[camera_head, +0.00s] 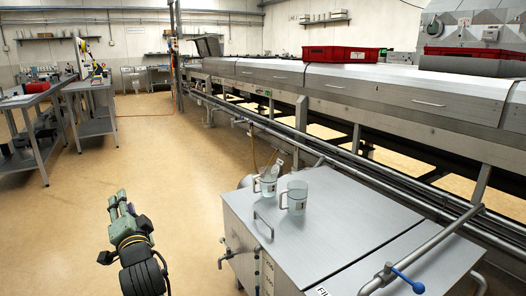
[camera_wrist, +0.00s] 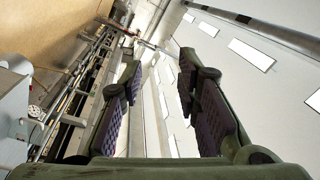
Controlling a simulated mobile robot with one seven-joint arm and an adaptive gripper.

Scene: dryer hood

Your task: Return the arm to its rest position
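My gripper (camera_head: 119,202) is at the lower left of the head view, above the bare floor and to the left of the steel cabinet. In the wrist view my gripper (camera_wrist: 160,62) has its two padded fingers apart, with nothing between them. The wrist view is tilted and looks past the fingers toward the wall and ceiling lights. Most of my arm lies outside the head view's lower edge.
The steel cabinet (camera_head: 300,236) bears two clear measuring jugs (camera_head: 294,198) (camera_head: 267,184) near its back left corner. A long machine (camera_head: 370,88) with red crates (camera_head: 341,54) runs along the right. Workbenches (camera_head: 36,98) stand at the far left. The floor (camera_head: 165,150) between is clear.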

